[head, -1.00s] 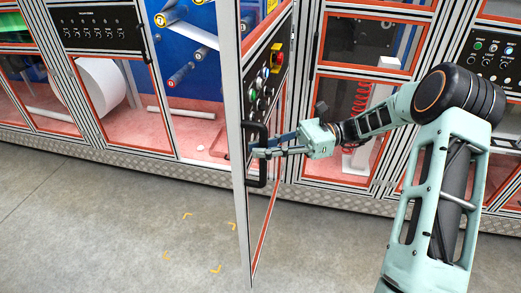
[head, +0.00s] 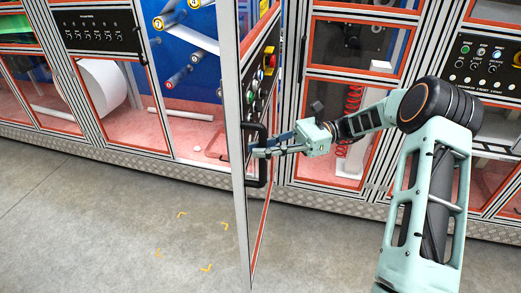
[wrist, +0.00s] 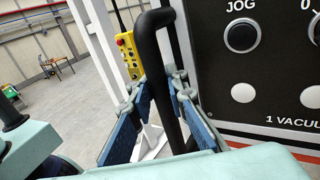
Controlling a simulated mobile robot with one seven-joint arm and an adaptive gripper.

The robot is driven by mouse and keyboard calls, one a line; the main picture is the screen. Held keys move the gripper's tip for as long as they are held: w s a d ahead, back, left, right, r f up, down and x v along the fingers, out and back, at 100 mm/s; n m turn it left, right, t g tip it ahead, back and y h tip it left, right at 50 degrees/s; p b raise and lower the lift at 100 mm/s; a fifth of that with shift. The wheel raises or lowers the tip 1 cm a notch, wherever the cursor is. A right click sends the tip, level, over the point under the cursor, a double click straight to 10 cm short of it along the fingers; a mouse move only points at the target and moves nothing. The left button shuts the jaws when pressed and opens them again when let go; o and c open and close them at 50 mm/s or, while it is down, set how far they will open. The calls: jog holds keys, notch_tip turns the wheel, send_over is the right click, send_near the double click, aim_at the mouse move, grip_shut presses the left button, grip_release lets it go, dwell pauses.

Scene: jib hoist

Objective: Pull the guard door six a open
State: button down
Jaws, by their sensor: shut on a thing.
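The guard door (head: 238,215) stands ajar, swung out from the machine front and seen nearly edge-on in the head view. It has an aluminium frame, orange trim and a black control panel (head: 259,85). A black vertical bar handle (head: 262,179) is on its outer face. My gripper (head: 259,152) is shut on this handle. In the wrist view the handle (wrist: 155,45) passes between my blue-padded fingers (wrist: 160,115). The panel there reads JOG and 1 VACU, the rest cut off. I cannot read a door name.
Machine cabinets (head: 110,150) with clear panels line the back, above a metal kick plate (head: 205,178). Grey floor (head: 100,225) with yellow corner marks (head: 207,267) is clear in front. A yellow pendant box (wrist: 128,55) shows behind the handle in the wrist view.

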jog(key=shift+w+d+r, duration=0.15)
jog(key=shift+d, duration=0.1)
dwell(0.4)
jog(key=c, duration=1.9)
grip_release()
jog(key=shift+w, duration=0.1)
jog(key=shift+d, duration=0.1)
jog(key=v, duration=1.1)
jog(key=shift+d, duration=0.4)
